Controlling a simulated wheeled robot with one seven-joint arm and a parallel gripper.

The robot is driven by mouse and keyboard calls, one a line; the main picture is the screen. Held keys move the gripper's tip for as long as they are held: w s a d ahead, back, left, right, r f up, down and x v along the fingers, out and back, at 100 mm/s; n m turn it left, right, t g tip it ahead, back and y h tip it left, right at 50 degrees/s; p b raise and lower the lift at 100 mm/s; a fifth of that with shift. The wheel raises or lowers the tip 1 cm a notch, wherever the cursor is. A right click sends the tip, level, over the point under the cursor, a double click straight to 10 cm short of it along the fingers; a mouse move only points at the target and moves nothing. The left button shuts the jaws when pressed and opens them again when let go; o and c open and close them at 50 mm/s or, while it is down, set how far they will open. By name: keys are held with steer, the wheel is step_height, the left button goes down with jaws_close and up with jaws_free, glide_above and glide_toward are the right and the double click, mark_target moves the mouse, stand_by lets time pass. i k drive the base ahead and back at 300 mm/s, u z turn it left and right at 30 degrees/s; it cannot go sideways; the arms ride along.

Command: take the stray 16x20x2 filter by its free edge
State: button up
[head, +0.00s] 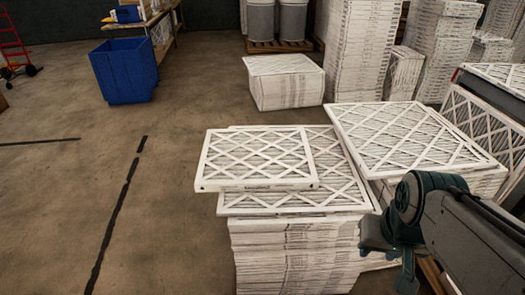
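A smaller white-framed filter with a criss-cross face (257,158) lies flat on top of the near stack of filters (295,245). It sits askew, its left end sticking out past the stack's left side. Its printed size is too small to read. A larger filter (335,175) lies under it, showing at the right and front. My gripper (390,262) is low at the right, beside the near stack's right side and apart from the smaller filter. It points downward and part of it is dark and hard to make out; I see nothing held in it.
A neighbouring stack (405,138) stands close behind at the right, with a further stack at the right edge (490,125). A wrapped block of filters (284,82) stands behind. The floor to the left is clear up to a blue bin (124,75).

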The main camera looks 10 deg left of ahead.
mark_target(257, 159)
steer(key=u, duration=2.1)
steer(key=i, duration=2.7)
steer(key=z, duration=2.7)
